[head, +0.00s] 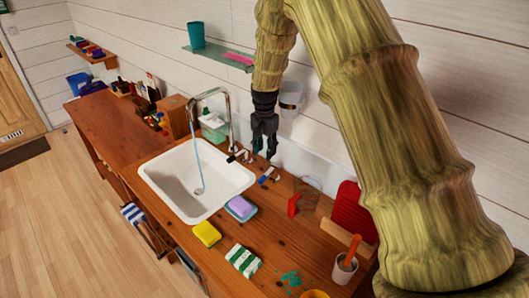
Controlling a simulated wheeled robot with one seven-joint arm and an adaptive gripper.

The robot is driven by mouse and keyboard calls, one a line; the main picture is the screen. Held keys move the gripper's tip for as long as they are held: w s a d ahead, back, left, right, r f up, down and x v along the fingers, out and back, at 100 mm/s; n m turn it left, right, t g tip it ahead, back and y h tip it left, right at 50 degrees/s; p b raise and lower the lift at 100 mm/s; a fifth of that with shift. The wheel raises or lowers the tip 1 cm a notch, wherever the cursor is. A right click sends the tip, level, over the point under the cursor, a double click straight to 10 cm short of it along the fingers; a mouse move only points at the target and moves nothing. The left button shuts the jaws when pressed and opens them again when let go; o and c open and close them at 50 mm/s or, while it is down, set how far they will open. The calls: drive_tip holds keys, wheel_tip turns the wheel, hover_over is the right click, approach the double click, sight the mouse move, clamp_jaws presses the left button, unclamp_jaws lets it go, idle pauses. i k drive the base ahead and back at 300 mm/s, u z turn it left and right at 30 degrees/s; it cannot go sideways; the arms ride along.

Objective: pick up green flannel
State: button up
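A folded green-and-white striped cloth, the green flannel (243,260), lies flat on the wooden counter near its front edge, right of the yellow sponge. My gripper (264,156) hangs fingers down over the back of the counter, right of the tap and well behind the flannel. Its two fingers are apart and nothing shows between them.
A white sink (196,180) with running tap water is at left. A yellow sponge (207,233), a purple soap on a blue dish (241,208), a red brush (293,206), green bits (290,279) and a mortar (344,269) surround the flannel. A striped towel (134,215) hangs in front.

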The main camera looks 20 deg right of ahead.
sight(247, 263)
drive_tip(key=k, duration=1)
drive_tip(key=z, duration=0.1)
